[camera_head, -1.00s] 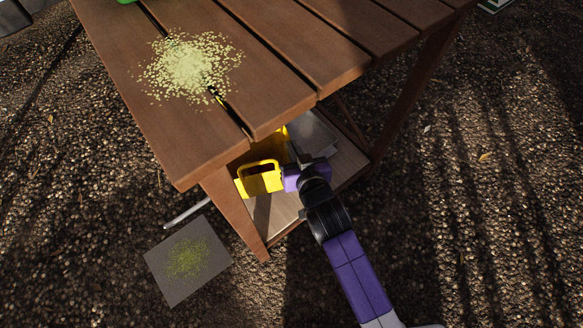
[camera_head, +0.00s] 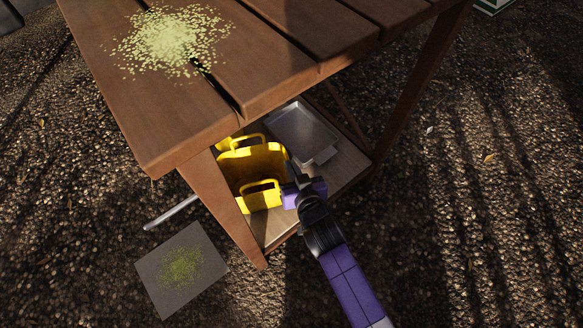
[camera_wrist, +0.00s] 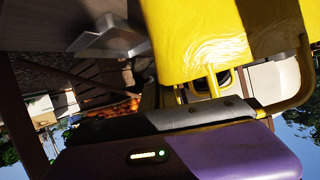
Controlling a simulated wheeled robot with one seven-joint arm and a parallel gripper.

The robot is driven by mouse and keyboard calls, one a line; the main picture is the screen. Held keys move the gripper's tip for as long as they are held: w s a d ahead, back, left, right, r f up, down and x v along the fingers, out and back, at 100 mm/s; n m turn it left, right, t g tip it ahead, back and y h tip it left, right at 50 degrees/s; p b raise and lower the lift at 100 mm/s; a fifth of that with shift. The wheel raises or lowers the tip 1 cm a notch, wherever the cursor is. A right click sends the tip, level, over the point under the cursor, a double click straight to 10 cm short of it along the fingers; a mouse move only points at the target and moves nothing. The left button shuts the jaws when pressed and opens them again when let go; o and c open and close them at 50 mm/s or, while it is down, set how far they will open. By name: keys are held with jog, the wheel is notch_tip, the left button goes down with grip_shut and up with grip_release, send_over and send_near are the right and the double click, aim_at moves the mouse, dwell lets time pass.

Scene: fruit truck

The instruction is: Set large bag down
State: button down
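A large yellow bag (camera_head: 255,162) with loop handles stands on the lower shelf of the wooden table, near its left front leg. In the wrist view the bag (camera_wrist: 215,40) fills the upper right, very near my gripper. My gripper (camera_head: 293,177) is at the bag's right edge, under the tabletop. In the wrist view its purple body and dark front part (camera_wrist: 190,115) lie just below yellow handle-like parts. The fingertips are not clear, so I cannot tell whether they grip the bag.
A metal tray (camera_head: 303,131) lies on the shelf (camera_head: 343,168) behind the bag. The wooden tabletop (camera_head: 265,55) overhangs the shelf and bears a pile of green bits (camera_head: 172,38). A grey square (camera_head: 182,268) with green bits lies on the gravel at left.

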jog(key=shift+f, duration=0.1)
jog(key=c, duration=1.6)
grip_release()
jog(key=shift+c, duration=0.2)
jog(key=shift+r, duration=0.2)
jog(key=p+v, duration=0.4)
jog(key=v, duration=0.8)
jog(key=shift+s, duration=0.1)
